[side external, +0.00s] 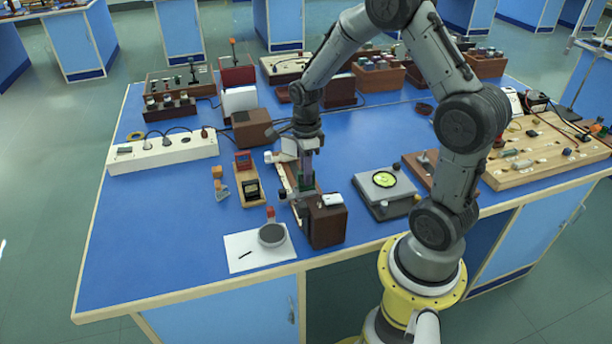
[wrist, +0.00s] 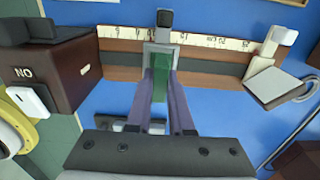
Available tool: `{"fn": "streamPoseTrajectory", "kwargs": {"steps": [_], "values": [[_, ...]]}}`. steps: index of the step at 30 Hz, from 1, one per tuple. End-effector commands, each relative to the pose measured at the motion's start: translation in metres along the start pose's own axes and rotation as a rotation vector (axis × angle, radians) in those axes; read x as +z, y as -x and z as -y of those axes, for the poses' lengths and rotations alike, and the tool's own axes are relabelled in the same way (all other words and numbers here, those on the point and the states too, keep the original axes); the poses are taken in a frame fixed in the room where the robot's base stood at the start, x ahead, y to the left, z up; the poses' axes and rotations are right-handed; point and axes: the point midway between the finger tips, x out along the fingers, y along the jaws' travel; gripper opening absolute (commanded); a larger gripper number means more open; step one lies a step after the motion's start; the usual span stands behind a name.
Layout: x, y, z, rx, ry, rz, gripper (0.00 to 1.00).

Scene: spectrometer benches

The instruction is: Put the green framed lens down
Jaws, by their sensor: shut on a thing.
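My gripper (wrist: 160,84) is shut on the green framed lens (wrist: 159,77). In the wrist view a green strip of it shows between the two purple-grey fingers. A light grey piece with a black end (wrist: 165,18) shows just beyond the fingertips. The lens is over the wooden optical bench (wrist: 215,73), a long rail with a paper scale and a dark middle strip. I cannot tell whether the lens touches the rail. In the side view my gripper (side external: 305,177) points down over the bench (side external: 283,177), and the lens is small there.
A brown box marked NO (wrist: 60,65) stands at one end of the bench. A white holder with a grey plate (wrist: 272,86) is at the other end. White paper (side external: 246,262) with a magnifier (side external: 271,235) lies nearby. A wooden stand (side external: 248,185) is left of the bench.

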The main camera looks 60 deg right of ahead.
Motion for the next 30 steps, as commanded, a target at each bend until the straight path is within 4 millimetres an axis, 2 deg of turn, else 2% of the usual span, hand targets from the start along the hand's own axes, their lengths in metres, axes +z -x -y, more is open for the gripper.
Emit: {"fn": "streamPoseTrajectory", "kwargs": {"steps": [3, 14, 15, 19, 20, 30], "values": [[0.0000, -0.0115, 0.0001, 0.000, 0.000, 0.000, 0.00], [0.0000, -0.0147, 0.0000, 0.000, 0.000, 0.000, 0.00], [0.0000, -0.0150, 0.0000, 0.000, 0.000, 0.000, 0.23], [0.0000, -0.0147, 0.0000, 0.000, 0.000, 0.000, 0.46], [0.0000, -0.0147, 0.0000, -0.001, 0.000, 0.000, 0.49], [0.0002, -0.0114, 0.0003, -0.002, 0.000, 0.001, 0.49]]}}
